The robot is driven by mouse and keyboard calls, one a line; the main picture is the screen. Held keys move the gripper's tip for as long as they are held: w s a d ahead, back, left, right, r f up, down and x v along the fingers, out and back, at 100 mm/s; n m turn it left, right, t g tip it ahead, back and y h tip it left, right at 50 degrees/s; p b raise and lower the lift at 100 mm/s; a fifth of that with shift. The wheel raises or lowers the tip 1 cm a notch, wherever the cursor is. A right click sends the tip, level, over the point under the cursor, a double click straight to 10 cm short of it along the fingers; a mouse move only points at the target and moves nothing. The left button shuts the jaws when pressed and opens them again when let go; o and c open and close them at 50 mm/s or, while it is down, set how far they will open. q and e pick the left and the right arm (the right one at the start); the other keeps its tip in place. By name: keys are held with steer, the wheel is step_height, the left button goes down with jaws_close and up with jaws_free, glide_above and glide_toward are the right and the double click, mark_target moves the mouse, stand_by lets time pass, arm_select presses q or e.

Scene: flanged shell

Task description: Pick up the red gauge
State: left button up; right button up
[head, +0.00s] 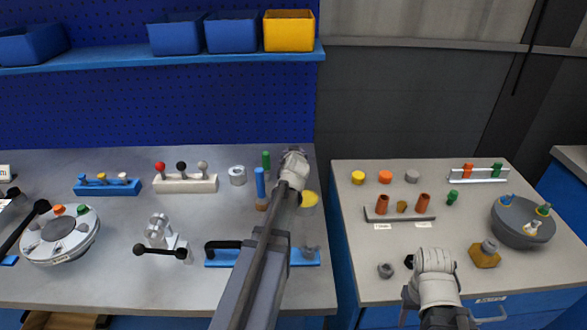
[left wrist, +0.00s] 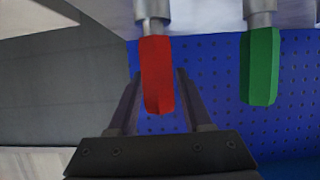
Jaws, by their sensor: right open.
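The red gauge (left wrist: 157,88) shows in the left wrist view as a red, faceted handle on a grey metal shank. My left gripper (left wrist: 158,75) is open, with one finger on each side of the red handle and visible gaps beside it. A green gauge (left wrist: 260,65) hangs to the right, outside the fingers. In the head view, my left arm reaches toward the back right of the left bench; its jaws and the red gauge cannot be made out there. My right gripper (head: 420,261) is open and empty over the front of the right bench, mostly hidden by its wrist.
A blue handle (head: 260,182) and a green handle (head: 266,160) stand left of my left wrist. A yellow-topped cylinder (head: 309,199) is close beside my left arm. The right bench (head: 350,280) holds several small parts. A gap separates the benches.

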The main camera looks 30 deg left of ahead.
arm_select(q)
jaws_close()
stand_by(0.4)
steer(key=shift+r, duration=0.15)
